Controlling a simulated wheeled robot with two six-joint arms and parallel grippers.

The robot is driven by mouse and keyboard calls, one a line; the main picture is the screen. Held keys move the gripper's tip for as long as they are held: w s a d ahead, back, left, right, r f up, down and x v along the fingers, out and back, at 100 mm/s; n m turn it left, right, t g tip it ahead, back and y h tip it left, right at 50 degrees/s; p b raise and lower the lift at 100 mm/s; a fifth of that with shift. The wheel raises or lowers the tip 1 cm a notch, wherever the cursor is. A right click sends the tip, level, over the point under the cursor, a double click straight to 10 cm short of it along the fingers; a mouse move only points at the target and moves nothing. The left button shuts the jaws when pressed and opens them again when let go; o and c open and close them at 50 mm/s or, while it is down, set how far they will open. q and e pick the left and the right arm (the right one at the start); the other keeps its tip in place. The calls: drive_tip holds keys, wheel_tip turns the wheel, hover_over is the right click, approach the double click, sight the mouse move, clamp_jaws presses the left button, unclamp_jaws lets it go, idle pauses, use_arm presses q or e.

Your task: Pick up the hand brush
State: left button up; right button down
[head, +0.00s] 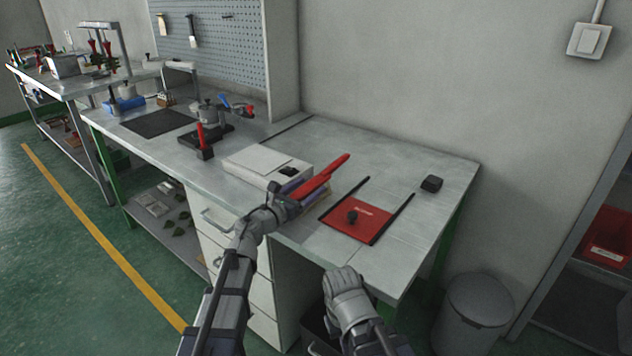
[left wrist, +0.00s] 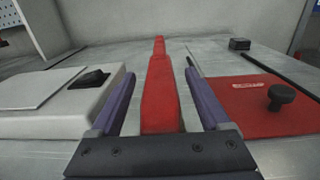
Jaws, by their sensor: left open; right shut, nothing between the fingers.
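The hand brush (head: 322,178) is long and red, with a pale strip along its underside, near the front edge of the table. In the left wrist view the red brush (left wrist: 160,98) runs straight away from me between the two purple fingers. My left gripper (head: 303,188) is open, with a finger on each side of the brush and small gaps visible. Whether the fingers reach below its top is hard to tell. My right gripper (head: 345,275) is shut and empty, in front of the table edge and lower than the left.
A pale flat-topped box (head: 262,165) stands left of the brush. A red plate with a black knob (head: 362,222) lies to the right, between dark rails. A small black block (head: 432,184) sits farther right. A grey bin (head: 475,310) stands on the floor.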

use_arm(q)
drive_tip(key=shift+w+d, duration=0.25)
drive_tip(key=shift+w, duration=0.15)
clamp_jaws()
idle(0.4)
